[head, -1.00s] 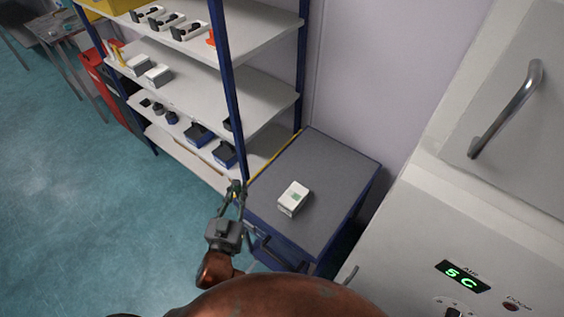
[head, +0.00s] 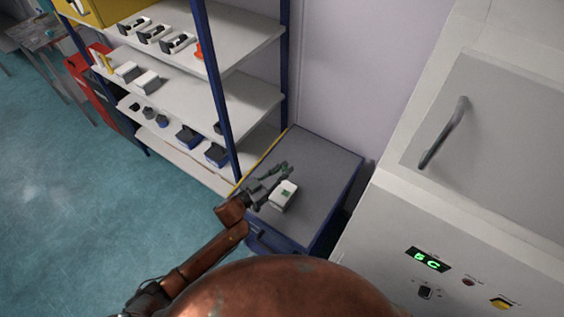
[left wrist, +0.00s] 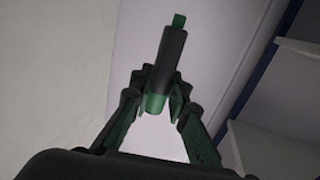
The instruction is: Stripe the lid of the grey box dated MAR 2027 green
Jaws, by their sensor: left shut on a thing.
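A small pale box (head: 284,196) sits on the grey top of a blue cabinet (head: 325,165). A green patch shows on its lid, and no date can be read. My left gripper (head: 281,172) is over the cabinet top, just beyond and left of the box. In the left wrist view, my left gripper (left wrist: 165,100) is shut on a dark marker (left wrist: 172,55) with green at both ends. The marker is hard to make out in the head view. I cannot tell whether it touches the box. My right gripper is not in view.
A shelf rack (head: 190,90) with blue posts stands at the left, holding several pale boxes (head: 147,82) and dark blue items (head: 188,136). A large pale machine (head: 400,230) with a handle and green display stands at the right. The cabinet top right of the box is clear.

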